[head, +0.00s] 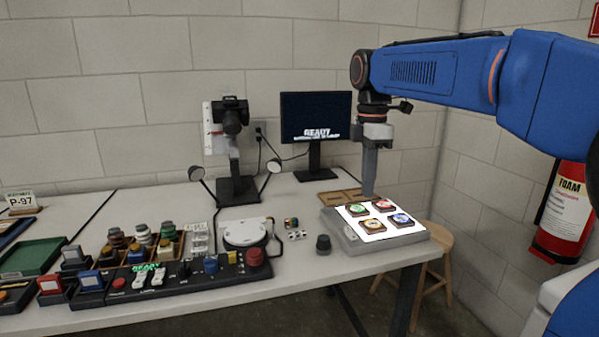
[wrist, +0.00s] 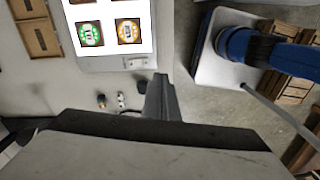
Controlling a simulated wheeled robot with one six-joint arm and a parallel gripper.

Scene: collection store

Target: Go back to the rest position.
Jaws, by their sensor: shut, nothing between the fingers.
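My gripper (head: 368,192) points straight down at the right end of the table, its fingers closed together and empty. In the head view its tips are at the back edge of the lit pad (head: 345,233), beside the wooden tray (head: 335,198); the height above the table is hard to tell. In the wrist view the closed fingers (wrist: 160,88) show at the middle, below the pad (wrist: 110,63). Several round coloured pieces in square dark mounts lie on the pad, among them a green one (head: 357,210) and a blue one (head: 401,219).
A monitor (head: 316,117) and a camera stand (head: 238,188) are at the back. A control panel (head: 145,290) with buttons lies along the front, near a white round device (head: 245,233). A stool (head: 436,260) and a fire extinguisher (head: 566,212) are at the right.

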